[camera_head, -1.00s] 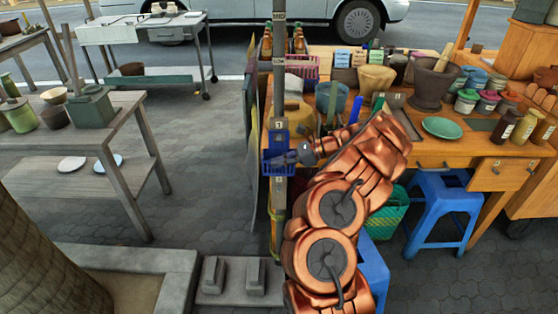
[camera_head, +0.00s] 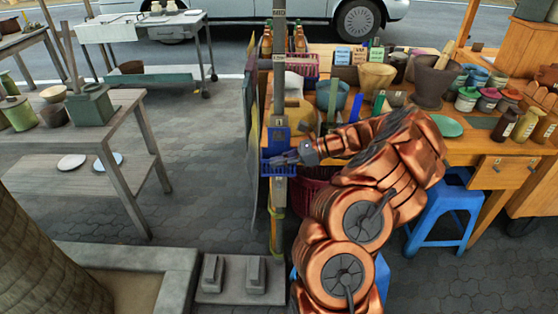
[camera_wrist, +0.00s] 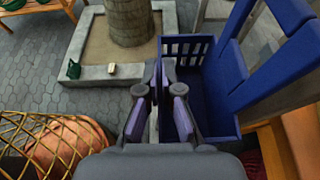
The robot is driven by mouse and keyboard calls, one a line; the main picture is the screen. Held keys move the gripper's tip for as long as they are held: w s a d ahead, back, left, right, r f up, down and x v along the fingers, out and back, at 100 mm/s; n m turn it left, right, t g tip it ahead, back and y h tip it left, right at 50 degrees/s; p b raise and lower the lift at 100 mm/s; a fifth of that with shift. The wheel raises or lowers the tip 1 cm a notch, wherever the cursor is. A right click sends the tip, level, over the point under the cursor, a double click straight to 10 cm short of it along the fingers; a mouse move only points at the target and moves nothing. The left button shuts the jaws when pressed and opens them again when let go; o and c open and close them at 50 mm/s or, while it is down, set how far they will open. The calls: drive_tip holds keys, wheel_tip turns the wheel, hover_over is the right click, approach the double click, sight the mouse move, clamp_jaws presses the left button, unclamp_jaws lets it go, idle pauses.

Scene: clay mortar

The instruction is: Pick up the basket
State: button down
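The blue basket (camera_head: 277,168) hangs on the front of a post beside the wooden stall. In the wrist view, the basket (camera_wrist: 224,85) has a slotted side wall, a deep interior and a tall back with a frame. My gripper (camera_head: 280,158) is at the basket's top, coming from the right in the head view. In the wrist view, my gripper (camera_wrist: 160,72) has its fingers a small gap apart, at the basket's left edge. The right finger overlaps the basket's interior. I cannot tell whether the rim touches the fingers.
The wooden stall table (camera_head: 462,146) is crowded with jars, bowls and a mortar (camera_head: 428,82). A blue stool (camera_head: 445,205) stands under it. A grey side table (camera_head: 130,112) is at left. Paved floor (camera_head: 195,190) lies open between them. A yellow net (camera_wrist: 50,145) shows at lower left in the wrist view.

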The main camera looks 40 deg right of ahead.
drive_tip(key=s+a+r, duration=0.5)
drive_tip(key=s, duration=0.2)
drive_tip(key=shift+s+a+r, duration=0.15)
drive_tip(key=shift+a+r, duration=0.15)
drive_tip(key=shift+r, duration=0.05)
drive_tip(key=shift+r, duration=0.3)
idle(0.5)
drive_tip(key=s+a, duration=0.6)
drive_tip(key=s, duration=0.2)
idle(1.3)
idle(0.5)
